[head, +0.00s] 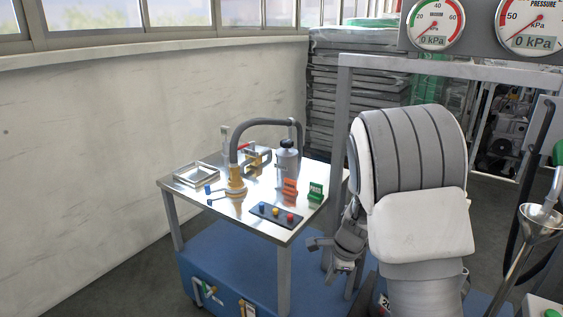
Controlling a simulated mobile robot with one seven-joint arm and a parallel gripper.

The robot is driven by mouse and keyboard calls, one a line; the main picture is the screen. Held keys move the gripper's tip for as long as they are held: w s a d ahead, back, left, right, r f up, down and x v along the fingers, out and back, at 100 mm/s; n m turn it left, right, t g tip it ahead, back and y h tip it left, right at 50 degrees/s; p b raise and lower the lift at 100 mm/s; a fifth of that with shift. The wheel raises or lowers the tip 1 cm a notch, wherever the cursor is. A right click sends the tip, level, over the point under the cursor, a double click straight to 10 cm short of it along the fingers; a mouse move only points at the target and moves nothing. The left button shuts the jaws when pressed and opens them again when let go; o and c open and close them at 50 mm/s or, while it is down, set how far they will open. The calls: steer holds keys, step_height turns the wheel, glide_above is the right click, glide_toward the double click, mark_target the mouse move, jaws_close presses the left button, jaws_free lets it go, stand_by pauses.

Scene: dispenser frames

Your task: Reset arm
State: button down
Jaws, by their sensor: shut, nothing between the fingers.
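My arm (420,150), white and grey, is folded in the right half of the head view and hides what stands behind it. My gripper (322,243) hangs low at the arm's left side, by the right edge of the steel-topped cart (215,208). It is shut and empty, and I see no object touching it. Its fingertips are small and partly unclear in this view.
The cart top carries a grey bottle (287,162), a curved dark hose (262,122), a button panel (276,214), small orange (290,187) and green (316,191) signs and a square tray (196,174). A metal funnel (541,221) stands at the right. Stacked grey trays (350,80) are behind.

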steer(key=s+a+r+n+t+p, duration=0.1)
steer(key=s+r+n, duration=0.45)
steer(key=r, duration=0.45)
steer(key=s+r+n+p, duration=0.1)
steer(key=s+r+n, duration=0.4)
steer(key=r, duration=0.4)
steer(key=s+d+r+n+t+h, duration=0.1)
steer(key=s+r+n, duration=0.2)
steer(key=s, duration=0.5)
steer(key=s+d+r+n+t+p, duration=0.1)
steer(key=s+r+n, duration=0.3)
steer(key=s, duration=0.3)
steer(key=shift+s+d+r+n+h, duration=0.25)
steer(key=shift+s+n+h, duration=0.15)
steer(key=shift+n, duration=0.15)
steer(key=shift+d, duration=0.1)
